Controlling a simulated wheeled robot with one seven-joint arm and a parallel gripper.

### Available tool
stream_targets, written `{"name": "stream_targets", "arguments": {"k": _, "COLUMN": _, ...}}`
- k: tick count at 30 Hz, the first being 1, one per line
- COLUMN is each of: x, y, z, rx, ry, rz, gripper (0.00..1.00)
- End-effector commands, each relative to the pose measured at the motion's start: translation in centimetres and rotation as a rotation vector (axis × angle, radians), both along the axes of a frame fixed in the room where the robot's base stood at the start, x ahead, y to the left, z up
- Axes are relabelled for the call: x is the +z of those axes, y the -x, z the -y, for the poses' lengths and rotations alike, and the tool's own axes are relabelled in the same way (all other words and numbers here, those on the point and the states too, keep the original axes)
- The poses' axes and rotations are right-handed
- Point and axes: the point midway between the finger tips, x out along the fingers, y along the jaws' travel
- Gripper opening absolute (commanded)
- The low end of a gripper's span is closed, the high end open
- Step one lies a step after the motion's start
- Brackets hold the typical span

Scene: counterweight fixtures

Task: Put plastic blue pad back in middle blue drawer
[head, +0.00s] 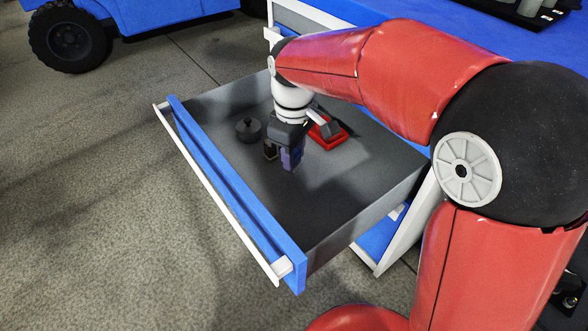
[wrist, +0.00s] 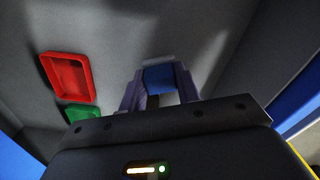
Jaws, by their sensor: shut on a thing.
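The blue drawer (head: 228,180) is pulled out from its cabinet, with a white handle bar along its front. My gripper (head: 281,158) points down inside the drawer's outline, near its middle. In the wrist view my gripper (wrist: 158,92) is shut on a small blue piece, which appears to be the blue pad (wrist: 158,76), between its two purple-grey fingers. In the head view the pad cannot be told apart from the fingers. Whether it touches the drawer floor cannot be told.
A red tray (head: 327,135) lies in the drawer behind my gripper. A green tray (wrist: 82,113) lies beside it in the wrist view. A dark round weight (head: 248,129) stands to the left. The drawer floor in front is clear. A blue vehicle (head: 165,12) stands behind.

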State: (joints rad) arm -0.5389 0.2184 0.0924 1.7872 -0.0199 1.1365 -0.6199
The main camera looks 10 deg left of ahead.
Motion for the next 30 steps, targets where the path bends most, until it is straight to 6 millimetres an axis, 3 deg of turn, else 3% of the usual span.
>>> {"name": "stream_targets", "arguments": {"k": 12, "x": -4.6, "y": 0.0, "z": 0.0, "rx": -0.001, "ry": 0.001, "rz": 0.0, "gripper": 0.07}}
{"name": "stream_targets", "arguments": {"k": 23, "x": -4.9, "y": 0.0, "z": 0.0, "rx": -0.001, "ry": -0.001, "rz": 0.001, "gripper": 0.07}}
{"name": "stream_targets", "arguments": {"k": 24, "x": -4.9, "y": 0.0, "z": 0.0, "rx": 0.0, "ry": -0.001, "rz": 0.001, "gripper": 0.35}}
{"name": "stream_targets", "arguments": {"k": 28, "x": -4.9, "y": 0.0, "z": 0.0, "rx": 0.0, "ry": -0.001, "rz": 0.001, "gripper": 0.52}}
{"name": "stream_targets", "arguments": {"k": 30, "x": -4.9, "y": 0.0, "z": 0.0, "rx": 0.0, "ry": 0.0, "rz": 0.001, "gripper": 0.54}}
